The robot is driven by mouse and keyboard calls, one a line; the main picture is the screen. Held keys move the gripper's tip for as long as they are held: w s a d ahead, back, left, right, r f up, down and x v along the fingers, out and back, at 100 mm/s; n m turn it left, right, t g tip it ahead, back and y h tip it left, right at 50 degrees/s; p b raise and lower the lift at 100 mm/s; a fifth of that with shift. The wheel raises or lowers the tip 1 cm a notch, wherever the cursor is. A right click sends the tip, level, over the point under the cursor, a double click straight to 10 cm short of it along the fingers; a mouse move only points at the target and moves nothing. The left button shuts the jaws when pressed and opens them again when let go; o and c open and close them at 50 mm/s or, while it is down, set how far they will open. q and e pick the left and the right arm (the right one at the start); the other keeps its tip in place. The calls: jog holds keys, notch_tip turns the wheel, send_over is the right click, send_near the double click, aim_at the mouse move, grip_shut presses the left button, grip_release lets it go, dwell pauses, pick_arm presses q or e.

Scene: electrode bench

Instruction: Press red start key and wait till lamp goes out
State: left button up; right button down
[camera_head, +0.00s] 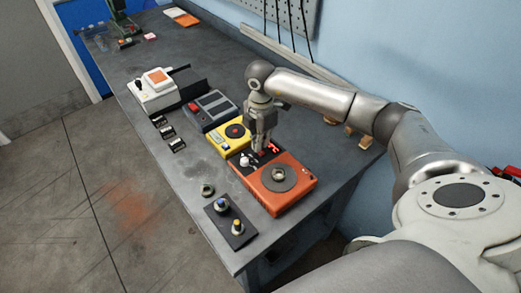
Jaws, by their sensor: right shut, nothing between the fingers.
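My right gripper (262,146) is shut and empty. It points down over the back of the orange device (272,197), close to that device's control panel; I cannot tell whether it touches. A small red mark (193,106) that looks like a key shows on the left end of the grey device (214,109). The yellow device (226,142) between them has a dark disc with a red centre (235,131). Red lit signs (274,148) glow on the orange device's panel beside the gripper. I cannot make out a separate lamp. My left gripper is out of view.
A white device (155,97) with an orange top stands farther back. Small black holders (167,132) line the bench's left side. A dark plate (230,221) with two knobbed pieces lies near the front edge. Bare grey bench top (130,65) shows toward the back.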

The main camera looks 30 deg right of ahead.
jog(key=shift+f+b, duration=0.85)
jog(key=shift+f, duration=0.35)
dwell(0.8)
jog(key=shift+r, duration=0.15)
jog(key=shift+r+p, duration=2.25)
jog(key=shift+r, duration=0.7)
jog(key=shift+f, duration=0.1)
